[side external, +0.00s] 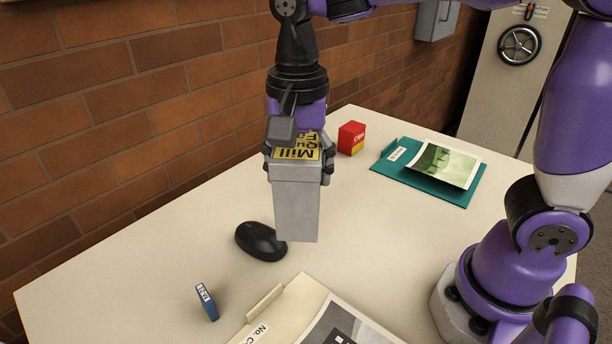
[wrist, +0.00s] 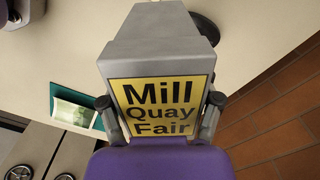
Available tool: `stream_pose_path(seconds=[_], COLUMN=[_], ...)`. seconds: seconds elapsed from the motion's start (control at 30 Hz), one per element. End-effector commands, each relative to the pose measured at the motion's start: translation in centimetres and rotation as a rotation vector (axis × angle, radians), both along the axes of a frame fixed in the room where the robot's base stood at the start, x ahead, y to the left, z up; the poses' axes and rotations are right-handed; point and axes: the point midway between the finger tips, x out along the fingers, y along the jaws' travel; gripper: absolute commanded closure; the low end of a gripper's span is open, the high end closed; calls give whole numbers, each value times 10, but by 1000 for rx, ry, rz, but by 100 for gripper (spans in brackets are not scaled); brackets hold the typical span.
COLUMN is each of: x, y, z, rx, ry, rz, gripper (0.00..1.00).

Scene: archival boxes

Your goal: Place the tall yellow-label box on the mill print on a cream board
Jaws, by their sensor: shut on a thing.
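The tall grey box (side external: 296,206) has a yellow label reading "Mill Quay Fair", and the label faces the camera in the wrist view (wrist: 162,106). My gripper (side external: 298,160) is shut on the box near its top and holds it upright, apparently above the table. In the wrist view my gripper's fingers (wrist: 161,112) press on both sides of the labelled part. A cream board (side external: 281,309) lies at the table's front edge in the side view, with a grey print (side external: 343,328) on it. Both are cut off by the frame, so I cannot tell the print's subject.
A red box (side external: 351,138) and a teal folder (side external: 451,192) with a green print (side external: 444,164) are farther back. A brick wall borders the table's left side.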

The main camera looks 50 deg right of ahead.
Motion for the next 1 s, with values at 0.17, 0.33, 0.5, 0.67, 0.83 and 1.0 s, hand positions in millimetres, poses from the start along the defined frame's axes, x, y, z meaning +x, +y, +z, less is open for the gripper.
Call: stream_pose_path(seconds=[0.17,0.33,0.5,0.67,0.83,1.0], x=[-58,-100,-119,-121,-121,-120], y=[62,89,96,97,96,97], z=[-6,-12,-22,-48,-69,-93], rx=[1,1,-2,-2,-2,0], ry=[-3,-3,0,0,2,0], rz=[291,471,546,554,552,552], gripper=[88,88,88,88,88,88])
